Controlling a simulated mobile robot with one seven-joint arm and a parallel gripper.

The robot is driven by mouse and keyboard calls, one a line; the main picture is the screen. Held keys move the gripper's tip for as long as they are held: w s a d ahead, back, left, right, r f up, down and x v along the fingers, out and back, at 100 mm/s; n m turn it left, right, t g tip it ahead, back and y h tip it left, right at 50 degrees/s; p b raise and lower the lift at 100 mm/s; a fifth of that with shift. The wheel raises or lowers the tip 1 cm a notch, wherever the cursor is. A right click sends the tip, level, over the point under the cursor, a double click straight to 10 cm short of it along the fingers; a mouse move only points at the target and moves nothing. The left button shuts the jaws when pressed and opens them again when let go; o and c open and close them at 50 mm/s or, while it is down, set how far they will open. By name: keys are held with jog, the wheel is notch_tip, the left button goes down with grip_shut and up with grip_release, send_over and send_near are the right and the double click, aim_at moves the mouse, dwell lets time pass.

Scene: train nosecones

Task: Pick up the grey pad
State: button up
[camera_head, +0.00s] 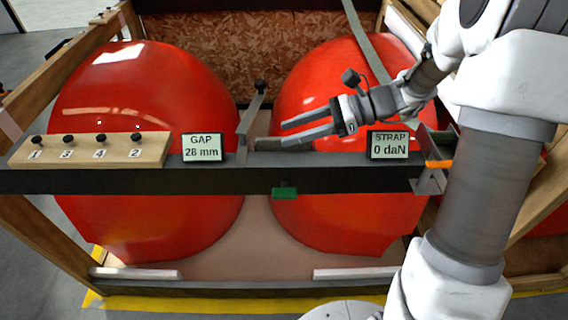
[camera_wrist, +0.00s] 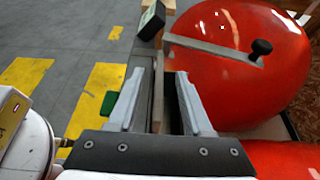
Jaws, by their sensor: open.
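The grey pad looks to be the small flat grey-brown piece (camera_head: 268,143) on the dark crossbar, just left of the lower fingertip in the head view. My gripper (camera_head: 285,133) is open and empty, its fingers pointing left above the bar in front of the right red nosecone. In the wrist view, my gripper (camera_wrist: 160,74) has its two fingers apart, with a thin grey-brown strip (camera_wrist: 158,95) showing between them, likely the same pad. I cannot tell whether the fingers reach down around it. The part nearest my gripper's body is hidden.
Two big red nosecones (camera_head: 135,130) (camera_head: 330,85) stand behind the crossbar (camera_head: 230,178). A lever with a black knob (camera_head: 260,87) rises left of the pad.

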aim_at(278, 138)
jog(key=b+x, duration=0.1)
jog(key=x, duration=0.3)
jog(key=shift+f, duration=0.25)
grip_shut()
dwell(1.1)
